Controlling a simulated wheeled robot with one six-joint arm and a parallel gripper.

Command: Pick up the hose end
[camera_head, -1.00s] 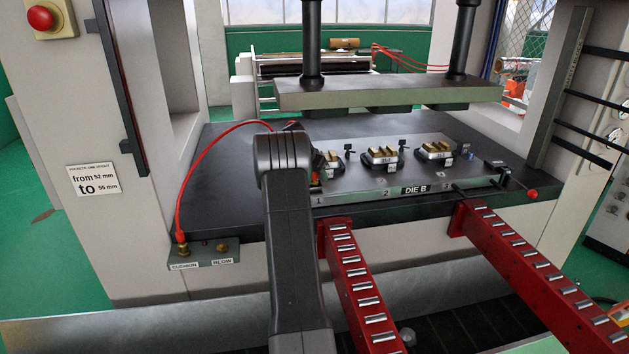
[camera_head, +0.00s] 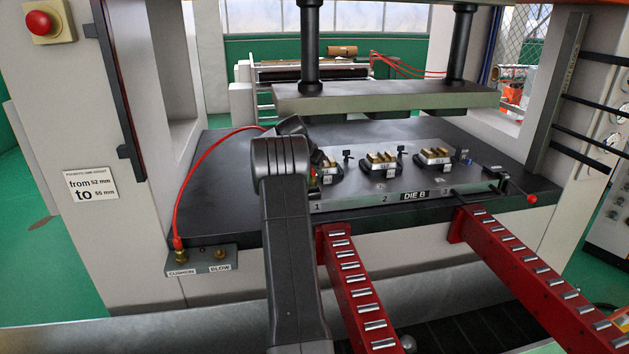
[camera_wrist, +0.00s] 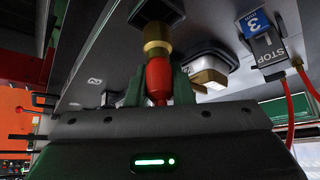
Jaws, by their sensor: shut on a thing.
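The hose end, a red sleeve with a brass collar (camera_wrist: 157,68), is in the upper middle of the wrist view. My gripper (camera_wrist: 157,92) has its green fingers on both sides of the red sleeve, shut on it. The brass collar meets a dark square block (camera_wrist: 155,10); I cannot tell whether they are joined. In the head view my arm hides most of the gripper. A red hose (camera_head: 200,165) arches from the brass port marked CUSHION (camera_head: 178,252) and goes out of sight behind my arm.
The die plate marked DIE B (camera_head: 360,200) carries several brass-topped blocks. The upper press plate (camera_head: 385,96) hangs above on dark columns. Two red roller rails (camera_head: 350,285) (camera_head: 520,270) reach forward from the bed. In the wrist view, a STOP tag (camera_wrist: 268,48) and red hoses are at right.

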